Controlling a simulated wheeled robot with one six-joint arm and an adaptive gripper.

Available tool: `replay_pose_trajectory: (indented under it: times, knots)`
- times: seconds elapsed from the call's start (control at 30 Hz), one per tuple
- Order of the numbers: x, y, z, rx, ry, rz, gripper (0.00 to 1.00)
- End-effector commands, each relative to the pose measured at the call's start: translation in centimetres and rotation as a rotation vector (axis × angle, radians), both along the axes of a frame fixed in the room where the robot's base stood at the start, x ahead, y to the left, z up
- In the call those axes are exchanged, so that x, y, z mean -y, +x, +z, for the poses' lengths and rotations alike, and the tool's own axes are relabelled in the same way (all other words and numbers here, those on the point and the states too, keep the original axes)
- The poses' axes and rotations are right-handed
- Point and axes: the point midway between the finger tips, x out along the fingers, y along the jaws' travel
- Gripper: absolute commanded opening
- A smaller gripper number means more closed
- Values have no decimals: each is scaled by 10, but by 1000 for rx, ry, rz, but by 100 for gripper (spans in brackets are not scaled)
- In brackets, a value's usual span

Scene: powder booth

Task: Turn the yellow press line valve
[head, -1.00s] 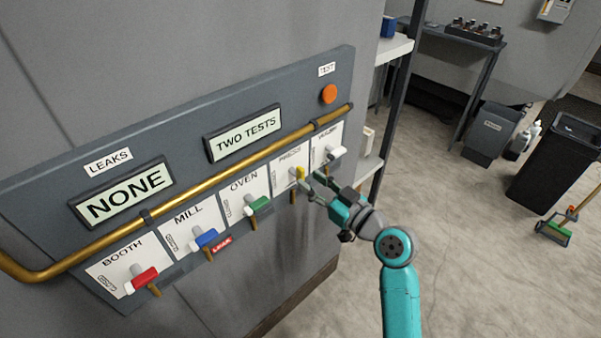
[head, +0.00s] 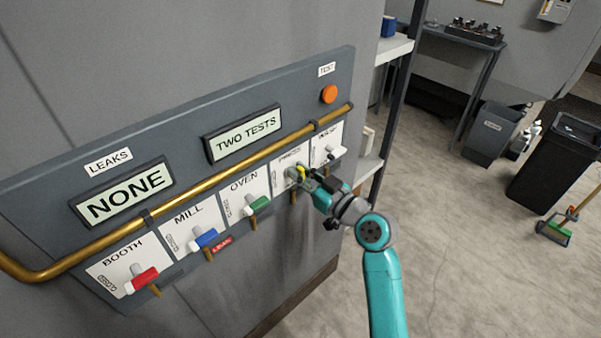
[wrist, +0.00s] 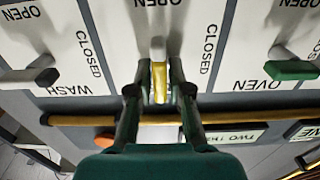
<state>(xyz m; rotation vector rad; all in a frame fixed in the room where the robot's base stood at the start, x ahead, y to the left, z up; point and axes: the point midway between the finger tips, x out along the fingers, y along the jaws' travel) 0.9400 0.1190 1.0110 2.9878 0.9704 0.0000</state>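The yellow press valve handle (head: 300,171) is on the PRESS panel of the wall board, fourth from the left. In the wrist view the yellow handle (wrist: 159,82), with a pale tip, points straight along my fingers, between the OPEN and CLOSED markings. My gripper (head: 306,182) is at this handle; in the wrist view my gripper (wrist: 158,76) has one finger on each side of it. A gap seems to show on both sides, so the fingers look open around it. In the head view my gripper partly hides the handle.
A brass pipe (head: 200,190) runs just above the valves. The displays read NONE (head: 125,193) and TWO TESTS (head: 243,134). An orange button (head: 329,94) sits upper right.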

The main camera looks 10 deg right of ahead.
Motion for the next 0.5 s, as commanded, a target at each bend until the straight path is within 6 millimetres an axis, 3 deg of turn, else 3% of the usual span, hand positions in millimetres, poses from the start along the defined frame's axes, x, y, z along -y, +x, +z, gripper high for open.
replay_pose_trajectory:
  times: [0.5]
  knots:
    - [2, 1, 0, -99, 137, 0, 0]
